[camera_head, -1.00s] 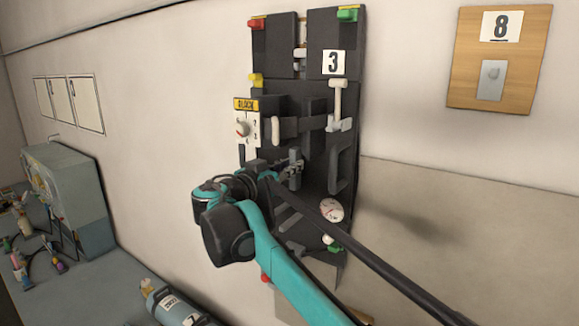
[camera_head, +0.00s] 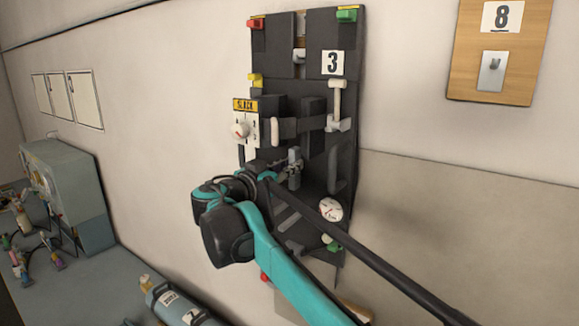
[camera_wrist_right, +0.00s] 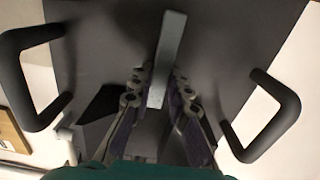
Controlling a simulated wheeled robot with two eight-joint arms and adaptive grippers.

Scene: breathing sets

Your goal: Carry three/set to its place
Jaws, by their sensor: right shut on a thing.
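Set three is a tall dark panel (camera_head: 315,100) with a white "3" label (camera_head: 333,63), a selector dial (camera_head: 241,129), a round gauge (camera_head: 331,209) and coloured corner pieces. It is upright and slightly tilted in the head view. My right gripper (camera_head: 290,170) is at its lower middle, shut on its grey bar. In the right wrist view the fingers (camera_wrist_right: 159,80) are on both sides of the grey bar (camera_wrist_right: 169,50), with a dark handle at each side. The panel's back is hidden, so I cannot tell whether it touches the wall. My left gripper is not in view.
A wooden board (camera_head: 530,60) marked "8" with a grey plate hangs at upper right. Part of another wooden piece (camera_head: 355,308) shows below the panel. A bench at lower left carries a grey-green cabinet (camera_head: 70,190), a cylinder (camera_head: 180,305) and small items.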

